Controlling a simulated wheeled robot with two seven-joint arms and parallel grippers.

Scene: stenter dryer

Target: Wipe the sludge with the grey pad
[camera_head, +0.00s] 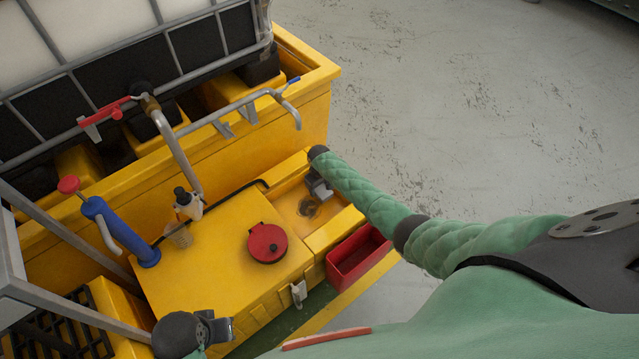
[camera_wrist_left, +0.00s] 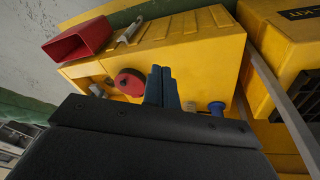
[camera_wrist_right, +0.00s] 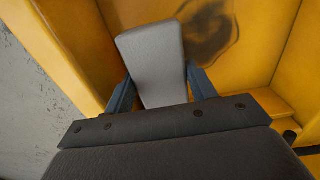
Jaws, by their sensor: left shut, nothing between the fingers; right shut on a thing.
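The sludge is a dark smeared patch (camera_wrist_right: 208,30) on the floor of a yellow recess; in the head view it is a small dark spot (camera_head: 308,207). My right gripper (camera_wrist_right: 160,92) is shut on the grey pad (camera_wrist_right: 152,60), a light grey block between its fingers. The pad lies beside the sludge, to its left in the right wrist view; whether it touches the surface I cannot tell. In the head view the right gripper (camera_head: 319,188) is over the recess, its pad mostly hidden. My left gripper (camera_head: 222,328) is shut and empty, low at the front; its fingers show in the left wrist view (camera_wrist_left: 162,88).
The recess is in a yellow box (camera_head: 215,250) with a round red cap (camera_head: 267,243), a bent black rod, a small bottle (camera_head: 187,205) and a blue pump (camera_head: 120,230). A red bin (camera_head: 357,256) stands at right. Pipes (camera_head: 240,105) and a caged tank are behind. Open floor lies right.

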